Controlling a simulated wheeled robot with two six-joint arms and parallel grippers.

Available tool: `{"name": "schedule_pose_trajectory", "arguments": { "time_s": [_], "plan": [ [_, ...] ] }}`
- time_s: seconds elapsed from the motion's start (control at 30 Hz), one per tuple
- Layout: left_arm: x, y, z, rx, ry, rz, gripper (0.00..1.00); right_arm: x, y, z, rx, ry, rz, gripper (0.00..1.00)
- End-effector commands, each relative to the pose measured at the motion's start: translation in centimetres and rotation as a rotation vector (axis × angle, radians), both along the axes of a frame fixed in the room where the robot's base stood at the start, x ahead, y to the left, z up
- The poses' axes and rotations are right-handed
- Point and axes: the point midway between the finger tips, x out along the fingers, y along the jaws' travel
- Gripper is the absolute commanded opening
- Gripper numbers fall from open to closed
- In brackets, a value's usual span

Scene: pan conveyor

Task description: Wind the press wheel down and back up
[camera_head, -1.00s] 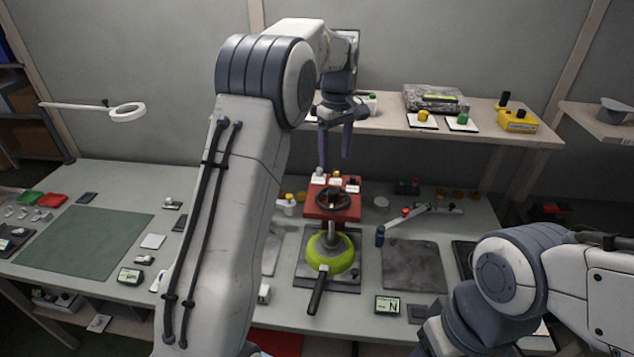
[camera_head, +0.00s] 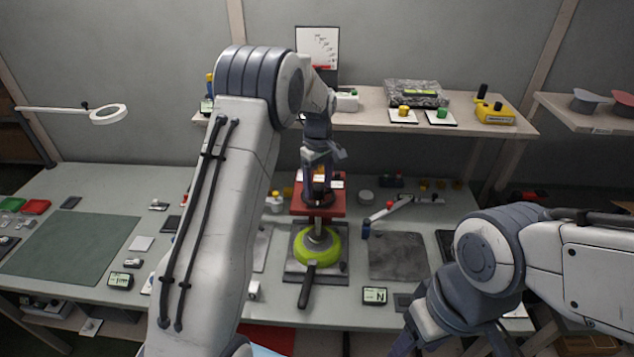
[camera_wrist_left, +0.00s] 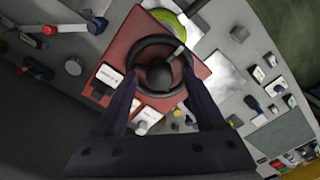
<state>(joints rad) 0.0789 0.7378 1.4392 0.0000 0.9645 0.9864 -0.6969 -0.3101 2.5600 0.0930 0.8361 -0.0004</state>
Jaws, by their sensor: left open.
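The press wheel (camera_head: 316,199) is a dark ring with a knob, on top of the red press head (camera_head: 300,207). In the left wrist view the wheel (camera_wrist_left: 150,44) shows from above, between the fingers. My left gripper (camera_head: 319,190) is open, with its fingers pointing down at the wheel. In the wrist view its fingertips (camera_wrist_left: 158,82) reach the two sides of the wheel's rim; I cannot tell whether they touch it. A lime-green pan (camera_head: 320,250) with a black handle stands under the press. My right arm is at the lower right, and its gripper's fingers are not visible.
A shelf (camera_head: 370,122) at the back holds a wrapped pack and several buttons. A grey plate (camera_head: 397,262) and a small lever arm (camera_head: 390,210) lie right of the press. A green mat (camera_head: 75,247) covers the left of the table.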

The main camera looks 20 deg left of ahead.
Motion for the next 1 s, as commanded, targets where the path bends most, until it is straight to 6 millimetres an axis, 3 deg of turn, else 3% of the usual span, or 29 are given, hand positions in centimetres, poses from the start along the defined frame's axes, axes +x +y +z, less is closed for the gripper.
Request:
{"name": "schedule_pose_trajectory", "arguments": {
  "time_s": [0.03,0.2,0.23,0.67,1.0],
  "plan": [
    [0.00,0.01,0.01,0.000,0.000,0.000,0.71,0.00,0.00,-0.01,0.000,0.000,0.000,0.59],
    [0.00,0.01,0.03,0.000,0.000,0.000,0.06,0.00,0.00,-0.01,0.000,0.000,0.000,0.59],
    [-0.01,0.02,0.03,0.000,0.000,0.000,0.00,0.00,0.00,-0.01,0.000,0.000,0.000,0.59],
    [-0.08,0.18,0.06,0.001,0.003,-0.077,0.00,0.00,-0.01,0.07,0.000,0.000,0.000,0.59],
    [-0.08,0.14,0.07,0.000,0.004,-0.345,0.00,0.00,0.00,0.24,0.000,0.000,0.000,0.59]
  ]
}}
